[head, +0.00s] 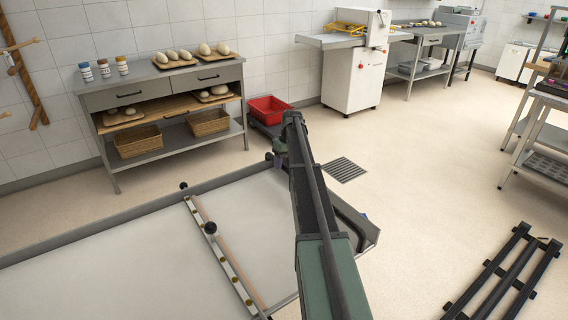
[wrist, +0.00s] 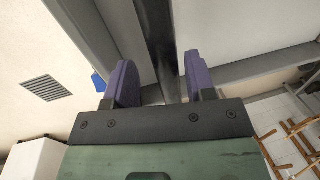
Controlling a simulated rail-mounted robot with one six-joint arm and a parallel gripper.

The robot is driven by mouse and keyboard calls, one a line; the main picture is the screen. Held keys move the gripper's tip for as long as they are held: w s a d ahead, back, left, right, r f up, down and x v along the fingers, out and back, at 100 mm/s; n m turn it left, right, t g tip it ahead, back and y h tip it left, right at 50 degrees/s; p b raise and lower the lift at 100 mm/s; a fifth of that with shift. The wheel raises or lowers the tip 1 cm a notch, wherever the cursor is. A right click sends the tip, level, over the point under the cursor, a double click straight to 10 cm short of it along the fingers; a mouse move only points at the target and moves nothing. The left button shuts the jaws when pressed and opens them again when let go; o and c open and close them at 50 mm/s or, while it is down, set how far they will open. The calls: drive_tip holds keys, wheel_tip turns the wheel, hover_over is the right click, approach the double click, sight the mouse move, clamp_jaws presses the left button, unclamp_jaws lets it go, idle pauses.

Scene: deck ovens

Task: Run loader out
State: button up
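The loader (head: 120,255) is a long pale flat bed with a grey frame, filling the lower left of the head view. A crossbar (head: 228,262) with a wooden strip, studs and black knobs lies across it. My gripper (head: 278,163) is at the loader's far edge, partly hidden by my arm. In the wrist view my gripper (wrist: 160,82) has its two purple fingers apart. A dark bar (wrist: 157,35) runs into the gap between them, with grey rails and the pale bed around. Contact with the bar cannot be told.
A grey bench (head: 160,80) with dough and baskets stands at the back wall. A red crate (head: 268,108) sits beside it. A black rail frame (head: 505,278) lies on the floor at right. A floor drain (head: 346,169) lies beyond the loader. The central floor is clear.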

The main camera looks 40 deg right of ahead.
wheel_tip(320, 180, up, 11)
drive_tip(key=d+p, duration=0.2)
drive_tip(key=p, duration=0.8)
drive_tip(key=shift+f+p, duration=0.2)
drive_tip(key=shift+p, duration=0.1)
